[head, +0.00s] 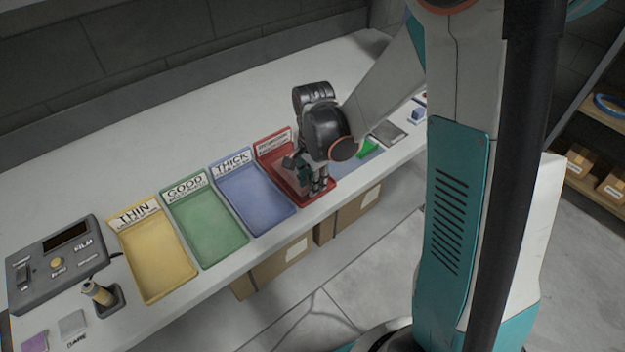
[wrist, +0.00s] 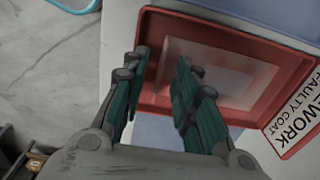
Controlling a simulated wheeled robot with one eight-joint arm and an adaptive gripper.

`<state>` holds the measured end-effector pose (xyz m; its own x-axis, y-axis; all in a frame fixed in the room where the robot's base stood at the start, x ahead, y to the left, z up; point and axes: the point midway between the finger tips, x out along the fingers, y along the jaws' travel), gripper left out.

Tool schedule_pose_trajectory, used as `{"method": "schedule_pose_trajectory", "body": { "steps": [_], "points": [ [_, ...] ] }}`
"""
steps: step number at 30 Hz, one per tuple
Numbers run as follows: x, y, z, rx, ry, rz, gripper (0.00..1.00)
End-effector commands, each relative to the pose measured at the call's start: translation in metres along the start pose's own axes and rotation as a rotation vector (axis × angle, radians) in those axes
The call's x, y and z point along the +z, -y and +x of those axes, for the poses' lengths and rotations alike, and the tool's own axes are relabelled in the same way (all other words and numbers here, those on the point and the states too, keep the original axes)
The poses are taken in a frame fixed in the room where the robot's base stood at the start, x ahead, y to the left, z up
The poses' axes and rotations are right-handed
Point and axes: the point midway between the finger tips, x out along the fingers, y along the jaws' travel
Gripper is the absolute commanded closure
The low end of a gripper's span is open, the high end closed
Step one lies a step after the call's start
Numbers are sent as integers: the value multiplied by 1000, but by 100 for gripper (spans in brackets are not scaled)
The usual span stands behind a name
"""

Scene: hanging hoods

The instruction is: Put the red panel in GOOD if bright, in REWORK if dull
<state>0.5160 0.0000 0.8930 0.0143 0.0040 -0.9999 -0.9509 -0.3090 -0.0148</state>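The red tray (head: 325,192) labelled REWORK (wrist: 290,112) is under my gripper. My gripper (wrist: 163,58) is open above the tray, its two teal fingers apart with nothing visible between them. In the wrist view a flat, pale greyish-red rectangle (wrist: 230,75) lies in the tray, just beyond the fingertips; it looks matt, but I cannot tell surely whether it is the panel or the tray's floor. In the head view my gripper (head: 312,185) hides part of the tray. The green tray labelled GOOD (head: 206,220) is empty, two trays to the left.
A blue THICK tray (head: 255,195) and a yellow THIN tray (head: 153,255) are empty. A grey film gauge (head: 55,262) and a probe in a holder (head: 100,293) stand at the left. A green piece (head: 367,148) and a grey plate (head: 388,132) lie right of the red tray.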

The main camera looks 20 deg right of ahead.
Motion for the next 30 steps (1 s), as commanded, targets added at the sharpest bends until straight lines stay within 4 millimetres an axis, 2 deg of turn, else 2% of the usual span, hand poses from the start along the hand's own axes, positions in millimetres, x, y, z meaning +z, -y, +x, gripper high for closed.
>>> {"method": "schedule_pose_trajectory", "body": {
  "steps": [7,11,24,30],
  "points": [
    [0,0,-2,1,0,0,72],
    [0,0,-13,1,0,0,72],
    [0,0,-92,1,0,0,72],
    [0,0,-114,1,0,0,72]
  ]
}}
